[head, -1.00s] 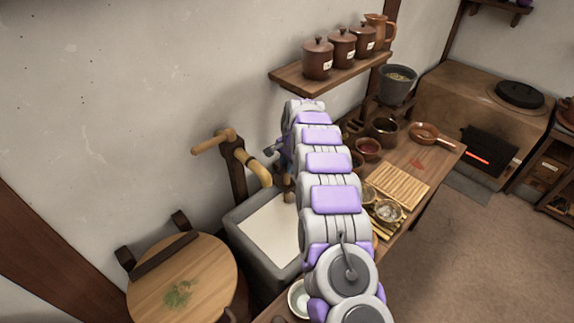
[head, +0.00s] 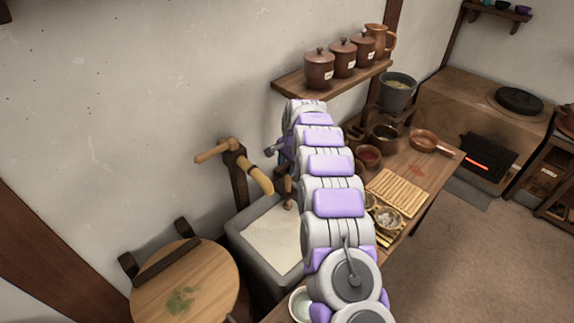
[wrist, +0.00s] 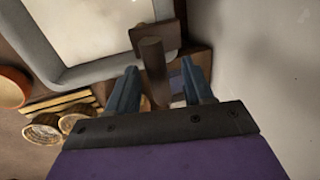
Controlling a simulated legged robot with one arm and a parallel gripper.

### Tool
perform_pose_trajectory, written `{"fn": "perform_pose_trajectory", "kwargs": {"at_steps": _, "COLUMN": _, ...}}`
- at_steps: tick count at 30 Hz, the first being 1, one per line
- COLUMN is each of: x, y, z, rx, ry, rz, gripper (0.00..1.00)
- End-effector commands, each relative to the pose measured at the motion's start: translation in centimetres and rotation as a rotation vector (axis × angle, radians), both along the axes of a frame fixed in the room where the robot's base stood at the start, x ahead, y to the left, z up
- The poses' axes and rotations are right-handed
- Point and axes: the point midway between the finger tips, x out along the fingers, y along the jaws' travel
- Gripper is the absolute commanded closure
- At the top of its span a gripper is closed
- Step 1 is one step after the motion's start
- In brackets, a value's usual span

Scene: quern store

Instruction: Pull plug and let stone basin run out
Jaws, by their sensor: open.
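The grey stone basin (head: 243,247) stands against the wall, with a pale, speckled surface inside. I cannot tell how much liquid it holds. In the wrist view its rim (wrist: 70,78) fills the upper left. A brown wooden peg (head: 288,192) stands at the basin's back end; it may be the plug. In the wrist view a dark brown upright piece (wrist: 152,57) stands by the rim, between the fingers of my gripper (wrist: 158,66). The gripper is open, with a visible gap around that piece. In the head view my arm mostly hides the gripper.
A wooden spout (head: 258,177) on a post overhangs the basin. A round lidded tub (head: 205,280) stands at left. A worktop (head: 436,160) with bowls and a slatted mat (head: 398,190) lies right. A shelf (head: 340,78) with jars hangs above my arm.

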Motion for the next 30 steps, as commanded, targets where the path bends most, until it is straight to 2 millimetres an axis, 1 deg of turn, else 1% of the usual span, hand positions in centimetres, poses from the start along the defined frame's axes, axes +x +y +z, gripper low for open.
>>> {"fn": "perform_pose_trajectory", "kwargs": {"at_steps": 5, "x": -0.1, "y": -0.1, "z": 0.7, "rx": 0.0, "ry": 0.0, "rz": 0.0, "gripper": 0.49}}
{"fn": "perform_pose_trajectory", "kwargs": {"at_steps": 8, "x": -0.2, "y": -0.3, "z": 1.7, "rx": 0.001, "ry": -0.001, "rz": 0.0, "gripper": 0.49}}
{"fn": "perform_pose_trajectory", "kwargs": {"at_steps": 11, "x": -0.4, "y": -0.4, "z": 3.2, "rx": 0.001, "ry": -0.001, "rz": 0.0, "gripper": 0.49}}
{"fn": "perform_pose_trajectory", "kwargs": {"at_steps": 14, "x": -0.7, "y": -0.7, "z": 5.0, "rx": 0.0, "ry": 0.002, "rz": -0.001, "gripper": 0.49}}
{"fn": "perform_pose_trajectory", "kwargs": {"at_steps": 24, "x": -1.6, "y": -1.6, "z": 12.5, "rx": -0.001, "ry": 0.0, "rz": 0.0, "gripper": 0.49}}
{"fn": "perform_pose_trajectory", "kwargs": {"at_steps": 27, "x": -1.8, "y": -1.8, "z": 14.5, "rx": -0.001, "ry": -0.003, "rz": -0.001, "gripper": 0.49}}
{"fn": "perform_pose_trajectory", "kwargs": {"at_steps": 30, "x": -2.0, "y": -2.0, "z": 16.0, "rx": -0.002, "ry": -0.001, "rz": 0.001, "gripper": 0.49}}
